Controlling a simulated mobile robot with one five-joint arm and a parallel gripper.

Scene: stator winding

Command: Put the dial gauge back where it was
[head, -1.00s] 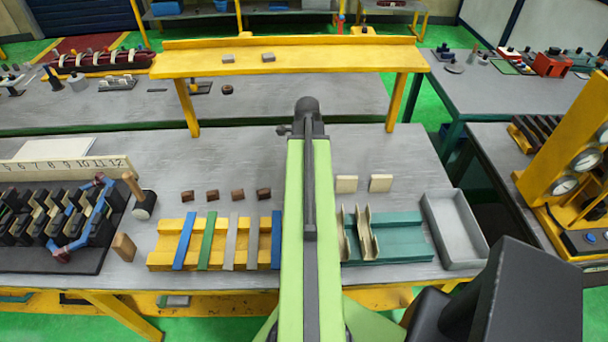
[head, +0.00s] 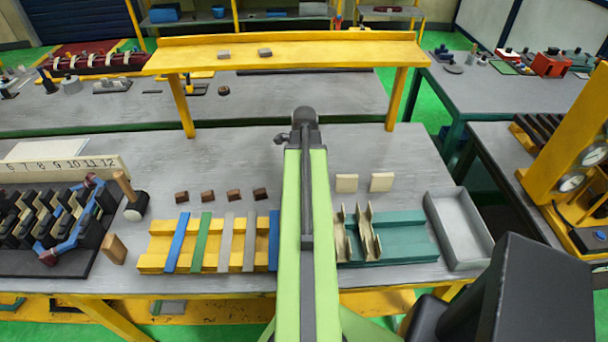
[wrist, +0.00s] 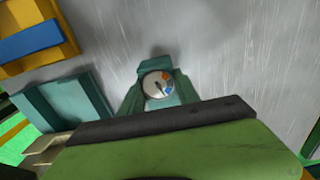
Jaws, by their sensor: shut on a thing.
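The dial gauge (wrist: 157,86) shows in the wrist view, with a round white face, blue and orange marks, and a teal body around it. My gripper (wrist: 158,101) is shut on it, though the dark bar and green block in front hide much of the grip. The grey bench surface lies beyond the gauge. In the head view my green arm reaches away over the bench, and its dark far end (head: 304,120) hides the gripper; I cannot make out the gauge there.
A yellow raised shelf (head: 330,57) with two small grey blocks stands at the bench's back. The yellow rack (head: 154,246) is left of my arm; the teal rack (head: 405,240) and grey tray (head: 485,256) are right. Bare bench (head: 375,150) lies below the shelf.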

